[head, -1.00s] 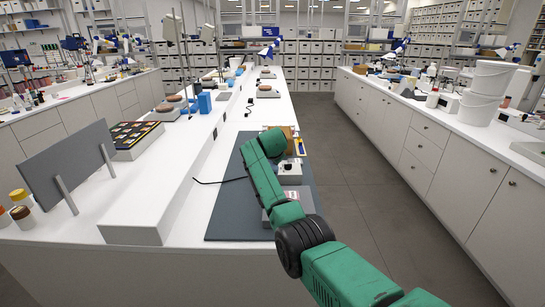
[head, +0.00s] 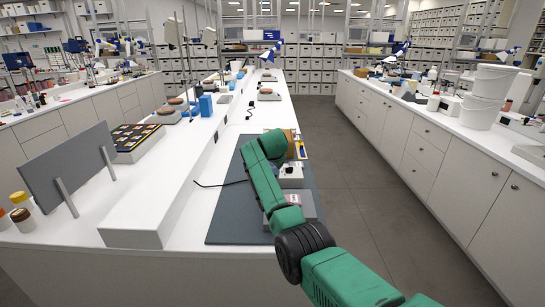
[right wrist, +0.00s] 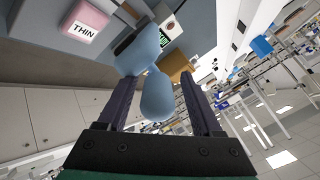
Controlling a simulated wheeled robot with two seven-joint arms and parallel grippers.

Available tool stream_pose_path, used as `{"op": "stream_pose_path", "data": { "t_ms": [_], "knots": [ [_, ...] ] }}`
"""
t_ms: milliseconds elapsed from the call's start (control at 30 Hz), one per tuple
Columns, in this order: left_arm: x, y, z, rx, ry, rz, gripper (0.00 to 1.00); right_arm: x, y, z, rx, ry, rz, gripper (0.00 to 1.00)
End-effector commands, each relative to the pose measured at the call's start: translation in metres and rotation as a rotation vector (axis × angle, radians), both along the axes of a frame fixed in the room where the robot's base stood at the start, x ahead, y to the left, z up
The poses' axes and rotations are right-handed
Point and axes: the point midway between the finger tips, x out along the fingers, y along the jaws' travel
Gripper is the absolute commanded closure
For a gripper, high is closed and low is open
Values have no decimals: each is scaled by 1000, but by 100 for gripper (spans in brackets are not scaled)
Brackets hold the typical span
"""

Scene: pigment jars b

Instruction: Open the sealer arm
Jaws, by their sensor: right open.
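In the right wrist view a blue-grey sealer arm (right wrist: 157,95) with a rounded knob end reaches between the fingers of my right gripper (right wrist: 157,82). The gripper is open, with one dark finger on each side of the knob; I cannot tell whether either touches it. A pink block marked THIN (right wrist: 85,20) sits on a grey surface at the upper left. In the head view the grey sealer body (head: 305,208) is partly covered by my green right arm, which also hides the right gripper and the sealer arm. My left gripper is not in view.
A dark grey mat (head: 228,215) lies under the sealer on the white bench. A small white device (head: 291,176) and a brown box (head: 294,146) stand behind the sealer. A raised white shelf (head: 150,215) runs along the left. The aisle (head: 365,190) to the right is clear.

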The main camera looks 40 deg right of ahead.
Motion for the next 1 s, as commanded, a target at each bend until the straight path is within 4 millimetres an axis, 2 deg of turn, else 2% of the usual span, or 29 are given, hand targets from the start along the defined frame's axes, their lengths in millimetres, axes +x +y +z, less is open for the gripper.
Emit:
{"op": "stream_pose_path", "data": {
  "t_ms": [267, 500, 700, 1000],
  "knots": [
    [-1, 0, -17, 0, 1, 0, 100, -23, 17, 22, 0, -5, 0, 33],
    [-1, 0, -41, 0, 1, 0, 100, -56, 42, 58, 0, -6, 1, 33],
    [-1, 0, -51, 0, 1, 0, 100, -78, 58, 84, 1, -3, 1, 33],
    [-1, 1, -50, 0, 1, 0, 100, -82, 60, 90, 2, 0, 0, 33]
  ]
}}
